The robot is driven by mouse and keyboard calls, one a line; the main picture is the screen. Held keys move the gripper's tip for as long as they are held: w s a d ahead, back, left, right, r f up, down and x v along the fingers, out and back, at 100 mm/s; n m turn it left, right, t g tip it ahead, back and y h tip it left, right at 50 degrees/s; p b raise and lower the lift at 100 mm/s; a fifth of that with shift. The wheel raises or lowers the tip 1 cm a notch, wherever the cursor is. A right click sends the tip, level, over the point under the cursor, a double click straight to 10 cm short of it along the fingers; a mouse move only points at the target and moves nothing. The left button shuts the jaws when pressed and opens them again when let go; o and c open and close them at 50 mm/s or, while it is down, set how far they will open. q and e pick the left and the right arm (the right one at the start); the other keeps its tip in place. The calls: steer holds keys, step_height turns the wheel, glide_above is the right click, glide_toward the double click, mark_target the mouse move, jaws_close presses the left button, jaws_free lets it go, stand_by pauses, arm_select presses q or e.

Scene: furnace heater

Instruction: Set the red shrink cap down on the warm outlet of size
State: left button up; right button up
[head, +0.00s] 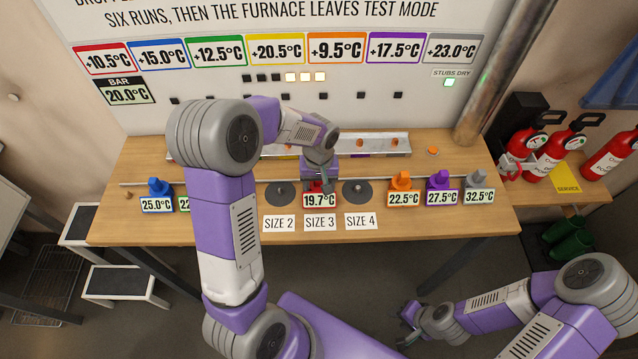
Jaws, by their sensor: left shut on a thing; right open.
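A red piece with a red-framed 19.7°C display (319,201) stands on the bench at the SIZE 3 label (320,223). My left gripper (322,184) reaches down from above and is shut on it; the fingers and wrist hide its top, so I cannot tell whether it rests on the surface below. Dark round discs lie at SIZE 2 (280,194) and SIZE 4 (357,192), on either side of it. My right gripper (408,326) is open and empty, low in front of the bench.
A blue piece (158,195) and a partly hidden green display stand left. Orange (403,188), purple (440,187) and grey (477,188) pieces stand right. A metal tray (398,145) lies behind. Fire extinguishers (560,150) stand beyond the metal pipe (490,85).

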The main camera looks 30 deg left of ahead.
arm_select(q)
steer(key=shift+f, duration=0.25)
steer(key=o, duration=1.2)
steer(key=shift+r+p, duration=0.7)
steer(key=shift+r, duration=3.1)
